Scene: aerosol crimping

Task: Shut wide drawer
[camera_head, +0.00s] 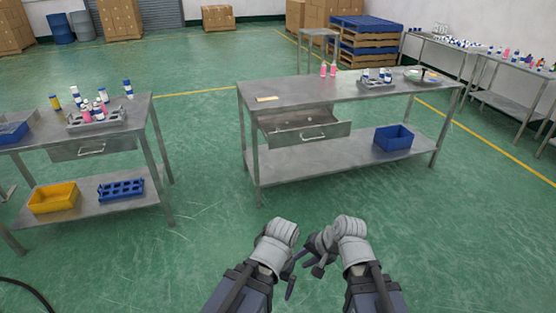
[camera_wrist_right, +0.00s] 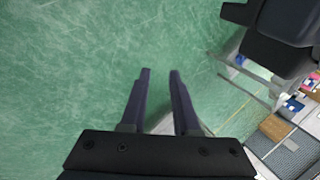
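The wide drawer (camera_head: 330,131) is grey metal and hangs under the middle steel table (camera_head: 300,90). It is pulled out toward me, and part of its inside shows behind the front panel. Its bar handle (camera_head: 313,138) is on the front. My right gripper (camera_head: 317,257) is in front of the table and well short of the drawer, touching nothing. In the right wrist view its two fingers (camera_wrist_right: 160,72) stand apart with only green floor between the tips. My left gripper (camera_head: 294,273) is beside it, also away from the drawer; its finger gap is unclear.
A second steel table (camera_head: 60,135) with a shut drawer (camera_head: 80,150) stands at the left. A blue bin (camera_head: 393,138) sits on the middle table's lower shelf. Bottles and a rack are on top. The green floor between me and the tables is clear.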

